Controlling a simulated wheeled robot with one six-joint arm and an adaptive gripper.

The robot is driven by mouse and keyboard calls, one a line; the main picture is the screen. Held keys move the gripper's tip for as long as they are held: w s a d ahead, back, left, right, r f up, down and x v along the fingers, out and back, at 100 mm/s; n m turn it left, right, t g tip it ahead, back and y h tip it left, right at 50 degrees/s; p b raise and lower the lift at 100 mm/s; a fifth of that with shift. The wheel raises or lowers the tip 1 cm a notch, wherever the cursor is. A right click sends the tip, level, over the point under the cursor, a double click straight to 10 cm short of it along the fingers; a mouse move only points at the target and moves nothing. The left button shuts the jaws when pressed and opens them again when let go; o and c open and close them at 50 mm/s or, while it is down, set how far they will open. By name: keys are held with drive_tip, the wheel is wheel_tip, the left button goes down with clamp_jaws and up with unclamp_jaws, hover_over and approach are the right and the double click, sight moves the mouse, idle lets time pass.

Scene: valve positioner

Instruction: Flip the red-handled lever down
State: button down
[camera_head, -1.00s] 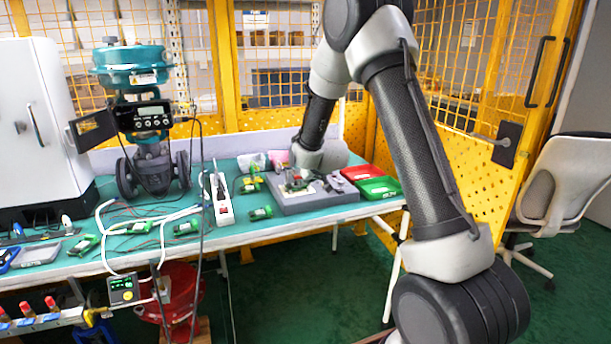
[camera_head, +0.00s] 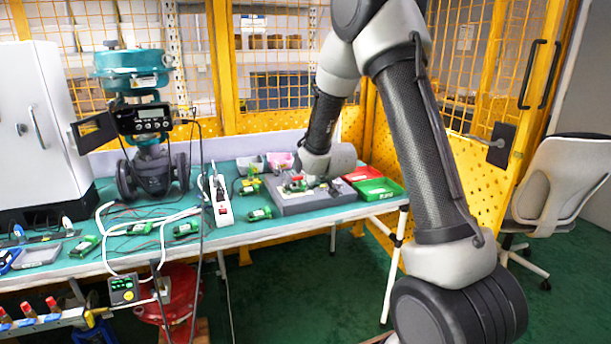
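Several small red-handled levers (camera_head: 28,308) stand upright on a pale manifold at the lower left. A small red and green part (camera_head: 297,183) sits on the grey board on the bench. I cannot tell which of these is the lever meant, and the small red parts are too small to read exactly. My arm reaches from the lower right over the bench, and its wrist hangs just above the grey board. My gripper cannot be made out; the wrist appears to hide it. Whether it touches anything does not show.
The grey board (camera_head: 315,205) lies at the bench's right end, with red (camera_head: 360,173) and green (camera_head: 378,188) trays beside it. A teal valve actuator (camera_head: 130,65) with a display box stands at the left. A white power strip (camera_head: 221,205) and cables cross the bench.

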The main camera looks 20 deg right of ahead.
drive_tip(key=shift+s+f, duration=0.4)
drive_tip(key=shift+s, duration=0.25)
drive_tip(key=shift+s+f, duration=0.35)
drive_tip(key=shift+s, duration=0.3)
drive_tip(key=shift+s+f, duration=0.4)
drive_tip(key=shift+s, duration=0.25)
